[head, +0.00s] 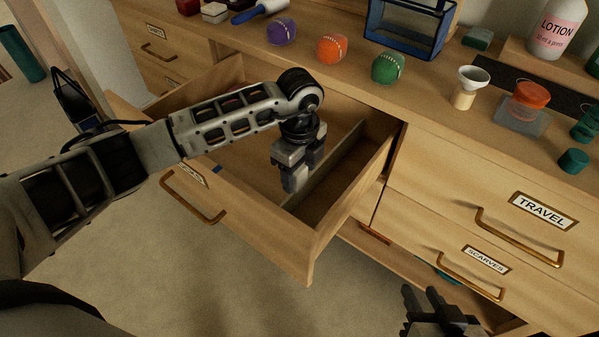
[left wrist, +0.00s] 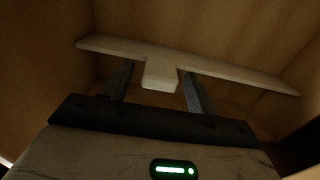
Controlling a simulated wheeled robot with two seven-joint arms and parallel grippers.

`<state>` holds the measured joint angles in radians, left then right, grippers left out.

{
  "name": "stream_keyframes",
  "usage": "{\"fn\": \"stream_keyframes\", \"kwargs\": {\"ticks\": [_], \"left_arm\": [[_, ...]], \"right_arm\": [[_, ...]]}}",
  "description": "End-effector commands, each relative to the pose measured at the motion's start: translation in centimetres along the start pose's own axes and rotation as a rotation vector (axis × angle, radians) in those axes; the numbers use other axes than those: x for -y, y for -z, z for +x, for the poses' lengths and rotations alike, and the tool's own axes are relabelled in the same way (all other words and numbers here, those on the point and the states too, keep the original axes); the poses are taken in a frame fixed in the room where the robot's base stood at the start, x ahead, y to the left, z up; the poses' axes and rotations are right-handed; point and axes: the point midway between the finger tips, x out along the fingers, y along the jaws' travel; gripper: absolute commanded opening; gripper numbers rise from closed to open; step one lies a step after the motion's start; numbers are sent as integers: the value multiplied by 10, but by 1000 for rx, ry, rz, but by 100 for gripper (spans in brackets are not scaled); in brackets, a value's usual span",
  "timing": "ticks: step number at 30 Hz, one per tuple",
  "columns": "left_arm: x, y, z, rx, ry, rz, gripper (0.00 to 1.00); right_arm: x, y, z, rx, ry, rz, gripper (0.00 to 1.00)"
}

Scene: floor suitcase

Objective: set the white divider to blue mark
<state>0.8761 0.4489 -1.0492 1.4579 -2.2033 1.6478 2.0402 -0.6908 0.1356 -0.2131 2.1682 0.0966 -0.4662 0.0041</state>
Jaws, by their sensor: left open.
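The white divider (head: 340,153) stands across the inside of the open drawer (head: 262,240), toward its right end. In the left wrist view the divider (left wrist: 225,70) is a pale bar with a block-shaped tab (left wrist: 160,74). My left gripper (head: 297,180) points down into the drawer just left of the divider. Its open fingers (left wrist: 158,88) lie on either side of the tab, with gaps showing. The blue mark (head: 217,169) is on the drawer's front rim, left of my left gripper. My right gripper (head: 424,300) is low at the bottom right, empty, its fingers apart.
The dresser top (head: 430,100) holds purple, orange (head: 332,48) and green balls, a blue-framed box (head: 405,25), a funnel (head: 472,82) and a lotion bottle (head: 556,28). A lower drawer (head: 400,255) is partly open near my right gripper. Carpet lies in front.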

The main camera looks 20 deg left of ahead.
Motion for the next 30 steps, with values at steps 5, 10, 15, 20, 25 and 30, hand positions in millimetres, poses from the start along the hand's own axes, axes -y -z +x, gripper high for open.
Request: {"fn": "stream_keyframes", "kwargs": {"ticks": [5, 10, 15, 20, 25, 30], "left_arm": [[0, 0, 11, 0, 0, 1, 58], [0, 0, 12, 0, 0, 1, 58], [0, 0, 12, -1, 0, 1, 39], [0, 0, 11, -1, 0, 1, 0], [0, -14, 12, 1, -1, -4, 0], [0, -53, 12, 2, 0, -6, 0]], "right_arm": [[0, 0, 0, -2, 1, 1, 33], [0, 1, 0, -3, 1, 2, 33], [0, 1, 0, -3, 1, 2, 33], [0, 1, 0, -3, 1, 2, 33], [0, 0, 1, -3, 1, 2, 33], [0, -2, 2, -5, 4, 7, 33]]}}
